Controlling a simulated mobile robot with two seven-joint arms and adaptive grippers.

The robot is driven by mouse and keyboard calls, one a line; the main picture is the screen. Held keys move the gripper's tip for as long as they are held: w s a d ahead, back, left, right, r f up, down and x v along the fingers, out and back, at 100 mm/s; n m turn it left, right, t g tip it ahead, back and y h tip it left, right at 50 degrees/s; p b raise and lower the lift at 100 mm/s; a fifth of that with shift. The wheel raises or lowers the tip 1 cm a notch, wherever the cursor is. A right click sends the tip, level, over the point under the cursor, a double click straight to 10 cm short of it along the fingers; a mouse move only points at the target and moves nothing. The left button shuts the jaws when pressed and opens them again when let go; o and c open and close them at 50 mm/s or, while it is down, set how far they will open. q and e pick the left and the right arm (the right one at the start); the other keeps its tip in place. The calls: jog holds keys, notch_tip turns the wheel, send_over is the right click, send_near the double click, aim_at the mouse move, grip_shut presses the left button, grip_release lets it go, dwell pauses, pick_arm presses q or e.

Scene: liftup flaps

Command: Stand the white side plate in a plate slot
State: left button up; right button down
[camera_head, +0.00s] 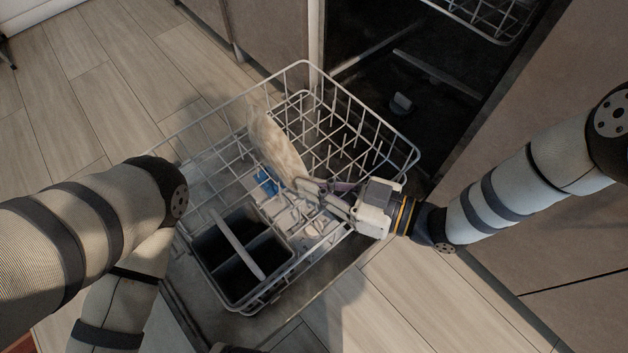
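The white side plate (275,143) looks pale and mottled and is seen nearly edge-on. It is tilted inside the dishwasher's lower rack (404,157), among the wire tines (330,125). My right gripper (305,186) reaches in from the right over the rack's near right side. Its fingers close on the plate's lower right end. Whether the plate's lower edge sits between tines is hard to tell. My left arm comes in from the left and bends down out of the frame, so its gripper is hidden.
A dark cutlery basket (240,258) with a light handle fills the rack's near corner. A small blue item (265,182) lies beside the plate. The dark dishwasher cavity (400,75) opens behind, with an upper rack (490,15) at the top. Cabinet fronts flank it.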

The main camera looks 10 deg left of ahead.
jog(key=c, duration=1.7)
grip_release()
jog(key=v, duration=1.2)
jog(key=shift+f, duration=0.1)
